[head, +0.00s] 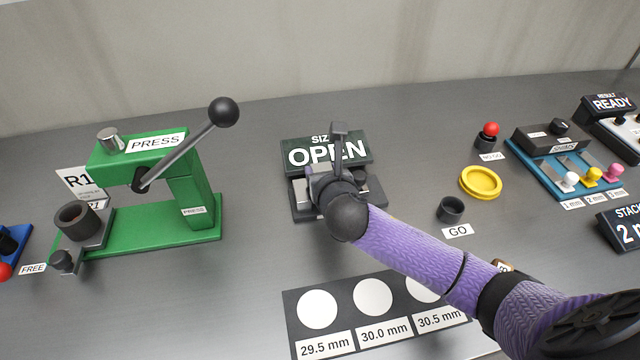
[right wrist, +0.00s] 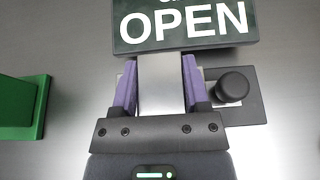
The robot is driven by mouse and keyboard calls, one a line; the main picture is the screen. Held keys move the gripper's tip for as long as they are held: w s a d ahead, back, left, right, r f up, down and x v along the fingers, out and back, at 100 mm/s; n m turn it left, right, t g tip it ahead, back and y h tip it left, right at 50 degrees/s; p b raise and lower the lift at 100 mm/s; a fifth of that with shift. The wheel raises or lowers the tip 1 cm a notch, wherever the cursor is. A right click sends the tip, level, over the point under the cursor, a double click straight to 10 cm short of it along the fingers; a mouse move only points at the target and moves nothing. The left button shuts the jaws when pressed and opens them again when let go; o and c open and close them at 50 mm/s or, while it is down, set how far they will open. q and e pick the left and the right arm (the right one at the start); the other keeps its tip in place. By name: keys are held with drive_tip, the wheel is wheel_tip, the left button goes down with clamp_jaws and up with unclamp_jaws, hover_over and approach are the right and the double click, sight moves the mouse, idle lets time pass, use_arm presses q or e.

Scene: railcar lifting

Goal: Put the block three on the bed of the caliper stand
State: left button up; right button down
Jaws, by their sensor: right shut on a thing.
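The caliper stand (head: 302,214) is a dark base below a sign reading OPEN (head: 327,152), near the middle of the head view. Its base (right wrist: 248,107) and black knob (right wrist: 233,86) show at the right of the gripper in the right wrist view. My right gripper (right wrist: 161,80) is over the stand, its purple fingers shut on a silver block (right wrist: 162,88), which I take to be block three. The arm hides most of the bed in the head view. I cannot tell whether the block touches the bed. My left gripper is not in view.
A green press (head: 150,235) with a long lever stands at left. A card with white circles (head: 373,299) lies in front. A dark GO cup (head: 450,209), a yellow ring (head: 481,181) and a blue shim rack (head: 548,168) are at right.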

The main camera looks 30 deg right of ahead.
drive_tip(key=shift+f, duration=0.65)
drive_tip(key=shift+r, duration=0.2)
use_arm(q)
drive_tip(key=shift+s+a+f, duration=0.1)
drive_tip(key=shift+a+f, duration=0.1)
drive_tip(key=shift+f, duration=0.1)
use_arm(e)
drive_tip(key=shift+f, duration=0.1)
drive_tip(key=shift+c, duration=0.4)
unclamp_jaws()
drive_tip(key=shift+s+r+p, duration=0.25)
drive_tip(key=shift+r+p, duration=0.05)
drive_tip(key=shift+p, duration=0.05)
use_arm(q)
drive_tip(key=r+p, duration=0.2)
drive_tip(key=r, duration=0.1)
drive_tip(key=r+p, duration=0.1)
drive_tip(key=p, duration=0.1)
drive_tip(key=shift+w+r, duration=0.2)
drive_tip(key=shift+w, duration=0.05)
use_arm(e)
drive_tip(key=v, duration=1.1)
drive_tip(key=shift+s, duration=0.2)
